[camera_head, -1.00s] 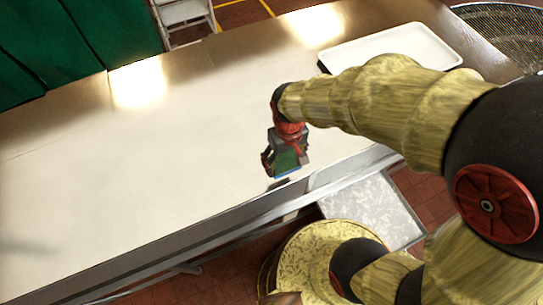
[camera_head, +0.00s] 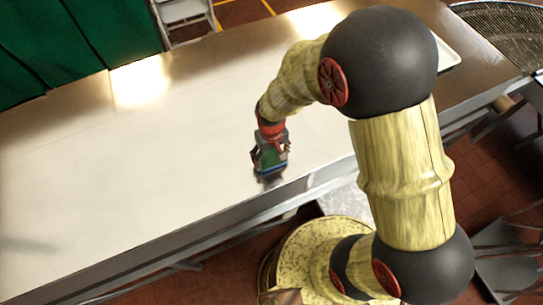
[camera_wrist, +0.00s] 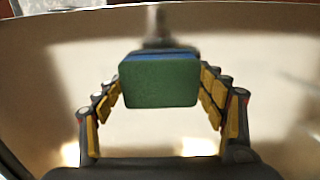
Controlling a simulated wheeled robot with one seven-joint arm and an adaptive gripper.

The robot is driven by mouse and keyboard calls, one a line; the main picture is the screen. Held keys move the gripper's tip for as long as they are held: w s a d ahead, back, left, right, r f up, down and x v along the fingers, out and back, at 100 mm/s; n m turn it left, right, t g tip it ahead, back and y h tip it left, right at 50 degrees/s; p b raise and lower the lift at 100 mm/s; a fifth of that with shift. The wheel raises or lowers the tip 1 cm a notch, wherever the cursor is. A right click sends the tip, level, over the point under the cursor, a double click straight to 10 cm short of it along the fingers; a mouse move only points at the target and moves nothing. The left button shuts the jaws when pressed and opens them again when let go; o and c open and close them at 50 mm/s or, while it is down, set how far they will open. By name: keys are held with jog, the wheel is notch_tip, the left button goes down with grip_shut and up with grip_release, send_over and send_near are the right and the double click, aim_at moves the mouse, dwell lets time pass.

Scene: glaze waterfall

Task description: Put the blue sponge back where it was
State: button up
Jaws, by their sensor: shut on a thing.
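The sponge (camera_wrist: 160,82) sits between the fingers of my gripper (camera_wrist: 160,88) in the wrist view. Its near face is green, with a blue layer along its top edge. My gripper is shut on it from both sides. In the head view my gripper (camera_head: 270,160) points down over the front part of the long pale table (camera_head: 130,160), near its metal front edge, with the sponge (camera_head: 268,165) at the fingertips. I cannot tell from the head view whether the sponge touches the tabletop.
A white tray (camera_head: 447,55) lies at the table's far right, mostly hidden behind my arm. The tabletop left of my gripper is clear. A green curtain (camera_head: 80,40) hangs behind the left side. A wire mesh basket (camera_head: 500,35) is at the top right.

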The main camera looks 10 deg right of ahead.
jog(key=o, duration=1.1)
notch_tip(320, 180, up, 12)
jog(key=b, duration=0.1)
notch_tip(320, 180, up, 14)
jog(key=m+t, duration=0.2)
jog(key=t, duration=0.1)
send_over(272, 158)
jog(key=s+d, duration=0.4)
jog(key=d, duration=0.3)
jog(key=s+d+r+m+t, duration=0.1)
jog(key=s+d+r+t, duration=0.1)
jog(key=s+d+r, duration=0.2)
jog(key=s+r, duration=0.2)
jog(key=s, duration=0.2)
jog(key=shift+d+r+t, duration=0.3)
jog(key=shift+d+r, duration=0.05)
jog(key=shift+d, duration=0.05)
